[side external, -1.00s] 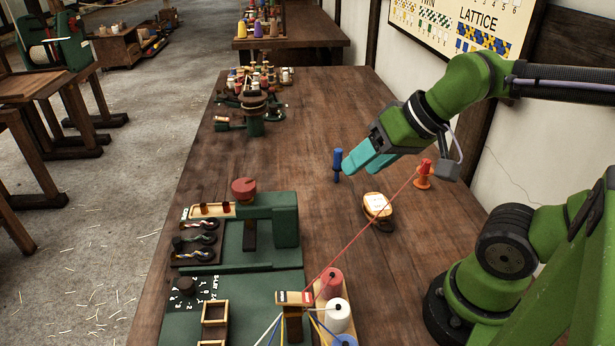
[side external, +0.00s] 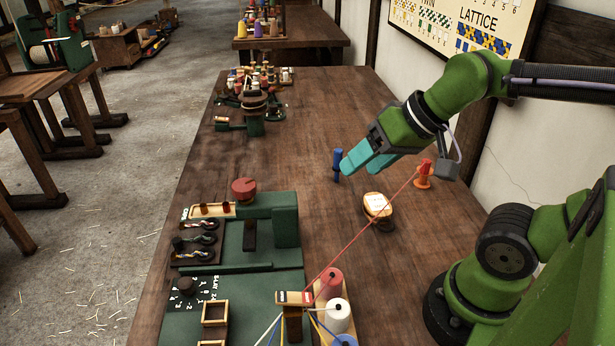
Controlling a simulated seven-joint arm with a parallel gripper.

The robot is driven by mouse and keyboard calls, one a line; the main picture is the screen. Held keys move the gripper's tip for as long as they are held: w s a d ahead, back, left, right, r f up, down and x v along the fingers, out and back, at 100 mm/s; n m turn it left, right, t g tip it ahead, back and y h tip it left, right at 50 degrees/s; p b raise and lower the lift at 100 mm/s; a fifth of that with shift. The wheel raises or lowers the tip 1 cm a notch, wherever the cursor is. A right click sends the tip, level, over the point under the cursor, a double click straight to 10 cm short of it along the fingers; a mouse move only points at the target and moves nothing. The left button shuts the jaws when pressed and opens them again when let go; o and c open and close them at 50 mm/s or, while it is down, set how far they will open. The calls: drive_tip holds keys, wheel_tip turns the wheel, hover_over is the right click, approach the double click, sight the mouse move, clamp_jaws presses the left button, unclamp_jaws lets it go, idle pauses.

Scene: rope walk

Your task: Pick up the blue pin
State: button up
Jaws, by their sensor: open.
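The blue pin (side external: 337,164) stands upright on the wooden table, near the middle of the side view. My gripper (side external: 349,170) has teal fingers and comes in from the right, tilted downward. Its fingertips are just right of the pin and close to it. I cannot tell from this angle whether they touch it or how far apart in depth they are. The jaws are open, and the pin stands in full view rather than held.
An orange pin (side external: 424,174) has a red cord running to the guide block at the front. A round wooden item (side external: 378,207) lies below my gripper. Green machinery (side external: 270,222) and thread spools (side external: 337,315) fill the front. The table left of the blue pin is clear.

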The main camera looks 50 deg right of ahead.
drive_tip(key=w+d+f+m+g+h, duration=0.2)
drive_tip(key=w+d+f+g, duration=0.15)
drive_tip(key=w+d, duration=0.65)
drive_tip(key=h, duration=0.3)
approach(337, 158)
drive_tip(key=shift+m, duration=0.4)
drive_tip(key=d+f, duration=0.1)
drive_tip(key=w+d+f, duration=0.1)
drive_tip(key=f, duration=0.1)
drive_tip(key=w+d+f, duration=0.1)
drive_tip(key=f, duration=0.1)
drive_tip(key=shift+w+d+f, duration=0.15)
drive_tip(key=shift+a+x, duration=0.15)
drive_tip(key=shift+x, duration=1.2)
drive_tip(key=shift+a+x, duration=0.15)
drive_tip(key=shift+x, duration=1.2)
clamp_jaws()
